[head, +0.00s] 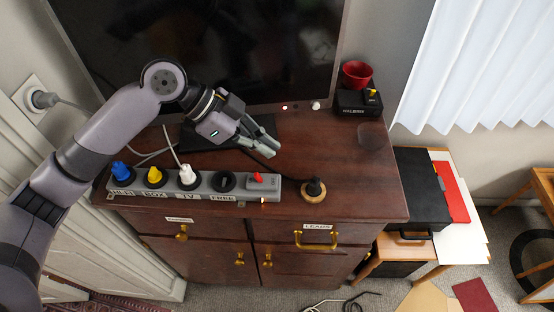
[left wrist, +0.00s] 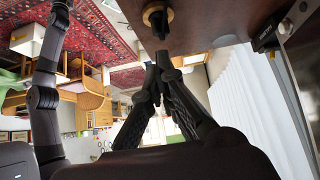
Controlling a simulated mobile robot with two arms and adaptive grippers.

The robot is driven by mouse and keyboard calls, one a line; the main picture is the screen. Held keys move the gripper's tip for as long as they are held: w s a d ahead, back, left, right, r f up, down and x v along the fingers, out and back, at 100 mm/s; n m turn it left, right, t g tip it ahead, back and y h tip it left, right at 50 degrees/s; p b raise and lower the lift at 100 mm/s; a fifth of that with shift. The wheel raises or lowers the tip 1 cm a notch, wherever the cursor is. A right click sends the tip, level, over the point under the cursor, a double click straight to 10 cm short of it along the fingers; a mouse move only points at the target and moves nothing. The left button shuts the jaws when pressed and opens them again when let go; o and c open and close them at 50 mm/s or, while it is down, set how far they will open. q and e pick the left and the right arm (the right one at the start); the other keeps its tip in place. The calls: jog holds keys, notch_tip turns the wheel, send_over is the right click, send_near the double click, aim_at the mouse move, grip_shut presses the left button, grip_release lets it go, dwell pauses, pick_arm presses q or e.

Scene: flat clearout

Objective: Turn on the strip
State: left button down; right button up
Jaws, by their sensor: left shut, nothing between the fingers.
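The grey power strip (head: 205,193) lies along the front edge of the brown cabinet top. It holds a blue plug (head: 121,172), a yellow plug (head: 154,176) and a white plug (head: 187,177); the socket labelled FREE (head: 223,182) is empty. A red switch (head: 257,177) sits at its right end; I cannot tell which way it is set. My left gripper (head: 270,149) is shut and empty, above the cabinet top just behind the switch and apart from it. Its fingers also show in the left wrist view (left wrist: 160,62). My right gripper is not in view.
A black plug on a round base (head: 313,190) stands right of the strip; it also shows in the left wrist view (left wrist: 158,18). A TV (head: 200,50) stands behind my gripper. A black box (head: 358,103) with a red cup (head: 357,73) is at the back right.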

pick_arm(q)
jog(key=v, duration=0.4)
jog(key=shift+a+r+b, duration=0.1)
jog(key=shift+b, duration=0.3)
jog(key=shift+a, duration=0.15)
